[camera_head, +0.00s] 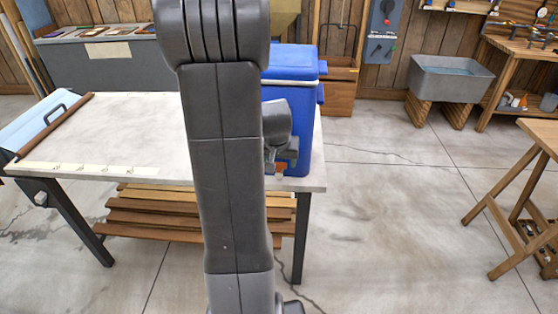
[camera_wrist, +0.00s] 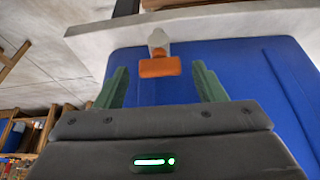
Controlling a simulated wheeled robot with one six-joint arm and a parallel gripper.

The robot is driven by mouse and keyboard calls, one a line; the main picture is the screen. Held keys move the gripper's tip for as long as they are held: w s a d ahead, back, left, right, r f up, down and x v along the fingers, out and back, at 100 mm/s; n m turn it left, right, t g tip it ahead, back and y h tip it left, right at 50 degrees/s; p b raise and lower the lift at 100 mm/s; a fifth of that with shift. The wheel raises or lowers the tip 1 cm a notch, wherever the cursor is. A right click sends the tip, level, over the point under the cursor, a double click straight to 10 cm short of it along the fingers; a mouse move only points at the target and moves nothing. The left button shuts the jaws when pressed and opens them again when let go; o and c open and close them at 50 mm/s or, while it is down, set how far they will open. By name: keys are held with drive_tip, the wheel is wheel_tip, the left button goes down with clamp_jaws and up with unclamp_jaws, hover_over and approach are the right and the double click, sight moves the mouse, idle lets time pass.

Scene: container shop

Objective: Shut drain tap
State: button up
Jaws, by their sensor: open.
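The drain tap (camera_wrist: 158,67) has an orange handle and a pale grey spout. It sits low on the front of a blue cooler, and its orange part also shows in the head view (camera_head: 281,168). The blue cooler (camera_head: 290,62) stands at the right end of the table, partly hidden behind my arm; its wall fills much of the wrist view (camera_wrist: 225,62). My gripper (camera_wrist: 159,80) is open, its two green fingers spread on either side of the orange handle. I cannot tell whether they touch it. In the head view my wrist hides most of the gripper.
A grey basin (camera_head: 450,78) and a wooden trestle table (camera_head: 535,150) stand to the right. The floor between is clear.

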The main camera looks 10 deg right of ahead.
drive_tip(key=v, duration=1.3)
drive_tip(key=shift+s+r, duration=0.2)
drive_tip(key=shift+r, duration=0.1)
drive_tip(key=shift+a+f, duration=0.1)
drive_tip(key=x, duration=1.3)
drive_tip(key=shift+w+f, duration=0.25)
drive_tip(key=shift+f, duration=0.05)
drive_tip(key=shift+r, duration=0.1)
